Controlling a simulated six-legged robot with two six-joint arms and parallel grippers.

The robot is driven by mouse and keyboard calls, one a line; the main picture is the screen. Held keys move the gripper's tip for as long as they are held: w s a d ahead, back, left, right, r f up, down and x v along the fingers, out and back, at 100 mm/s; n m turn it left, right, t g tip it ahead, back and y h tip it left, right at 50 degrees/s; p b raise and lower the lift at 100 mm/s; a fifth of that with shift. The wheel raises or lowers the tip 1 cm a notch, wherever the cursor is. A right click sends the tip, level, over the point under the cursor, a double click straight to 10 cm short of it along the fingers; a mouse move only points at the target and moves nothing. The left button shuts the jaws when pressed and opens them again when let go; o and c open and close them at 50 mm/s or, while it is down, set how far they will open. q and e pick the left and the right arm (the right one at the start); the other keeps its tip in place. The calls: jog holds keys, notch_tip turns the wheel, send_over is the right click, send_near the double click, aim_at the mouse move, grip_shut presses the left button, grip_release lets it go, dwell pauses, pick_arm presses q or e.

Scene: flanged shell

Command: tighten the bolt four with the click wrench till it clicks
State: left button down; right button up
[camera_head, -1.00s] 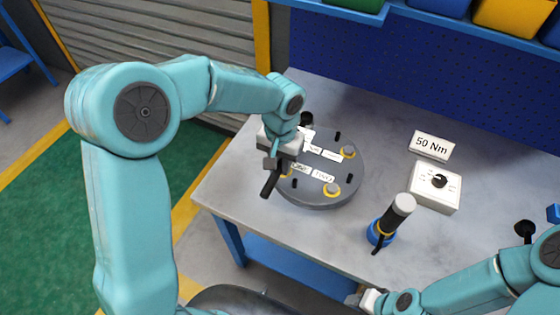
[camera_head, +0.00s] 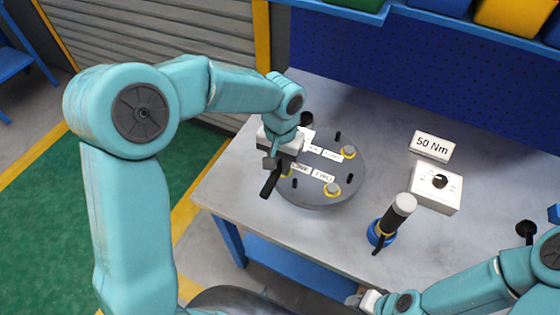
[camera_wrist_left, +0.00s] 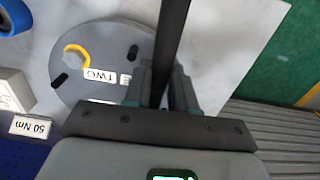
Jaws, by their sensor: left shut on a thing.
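The grey round flanged shell (camera_head: 330,200) lies on the bench with white labels and yellow-ringed bolts. Two bolts show clearly, a far right one (camera_head: 348,152) and a near one (camera_head: 332,189). The left wrist view shows a bolt (camera_wrist_left: 77,56) beside the label TWO (camera_wrist_left: 99,75). My left gripper (camera_head: 283,158) is over the shell's left edge, shut on the black click wrench (camera_head: 270,182), whose bar (camera_wrist_left: 173,40) also shows in the left wrist view. The wrench's working end and the bolt under the gripper are hidden; I cannot read label four. My right gripper (camera_head: 369,300) is at the bottom edge, its jaws unclear.
A white box with a dial (camera_head: 436,188) and a 50 Nm sign (camera_head: 432,147) stand right of the shell. The bench (camera_head: 300,230) is clear in front of the shell.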

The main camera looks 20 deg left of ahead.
pick_arm(q)
jog(key=shift+f+b, duration=1)
jog(key=shift+f, duration=0.25)
jog(key=shift+a, duration=0.15)
jog(key=w+a+m+p, duration=0.2)
jog(key=a+m, duration=0.3)
jog(key=a, duration=0.3)
jog(key=shift+f+m+p, duration=0.15)
jog(key=shift+m+p, duration=0.15)
jog(key=shift+p, duration=0.15)
dwell(0.7)
jog(key=shift+s+d+n+b, duration=0.35)
jog(key=shift+d+n+b, duration=0.25)
jog(key=shift+d, duration=0.15)
